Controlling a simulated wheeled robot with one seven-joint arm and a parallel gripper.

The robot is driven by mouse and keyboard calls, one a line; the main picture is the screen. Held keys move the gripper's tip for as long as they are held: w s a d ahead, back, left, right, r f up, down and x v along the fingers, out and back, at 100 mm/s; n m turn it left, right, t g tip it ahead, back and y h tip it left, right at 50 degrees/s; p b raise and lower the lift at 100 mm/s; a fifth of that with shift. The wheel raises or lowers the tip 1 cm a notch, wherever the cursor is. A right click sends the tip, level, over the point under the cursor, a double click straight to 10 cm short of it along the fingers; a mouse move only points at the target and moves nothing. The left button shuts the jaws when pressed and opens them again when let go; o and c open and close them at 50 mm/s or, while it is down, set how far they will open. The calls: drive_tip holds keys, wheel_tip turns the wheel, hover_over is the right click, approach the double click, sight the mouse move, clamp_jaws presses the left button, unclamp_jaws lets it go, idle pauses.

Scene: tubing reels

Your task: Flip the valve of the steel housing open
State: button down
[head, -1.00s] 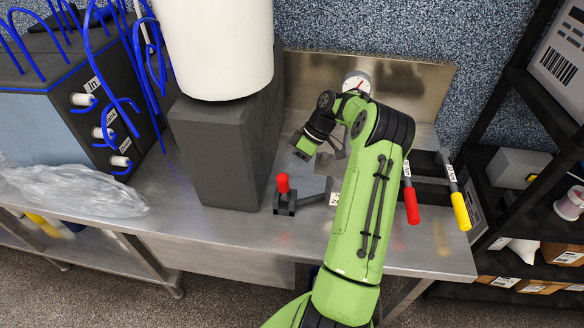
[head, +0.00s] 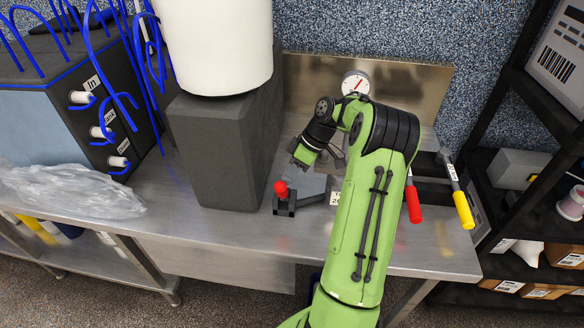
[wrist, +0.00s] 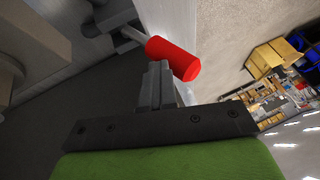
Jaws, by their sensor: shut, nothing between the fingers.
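A red-tipped valve lever (head: 280,188) stands on a small dark base at the bench's front edge, left of my arm. A flat grey metal piece (head: 312,187) with a white label lies beside it, partly hidden by my arm; I cannot tell if this is the steel housing. My gripper (head: 298,162) is above and behind the lever, pointing down. In the wrist view, my gripper (wrist: 160,68) is shut and empty. A red cylindrical handle (wrist: 172,57) on a grey stem is right at the fingertips; I cannot tell if they touch.
A dark grey block (head: 215,150) bearing a white cylinder (head: 215,45) stands left of the gripper. A gauge (head: 356,83) is behind my arm. Red (head: 413,205) and yellow (head: 463,208) handles are to the right. A plastic bag (head: 75,192) lies at the left.

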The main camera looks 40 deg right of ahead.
drive_tip(key=p+v, duration=0.4)
drive_tip(key=v, duration=1.1)
drive_tip(key=shift+r+p, duration=0.4)
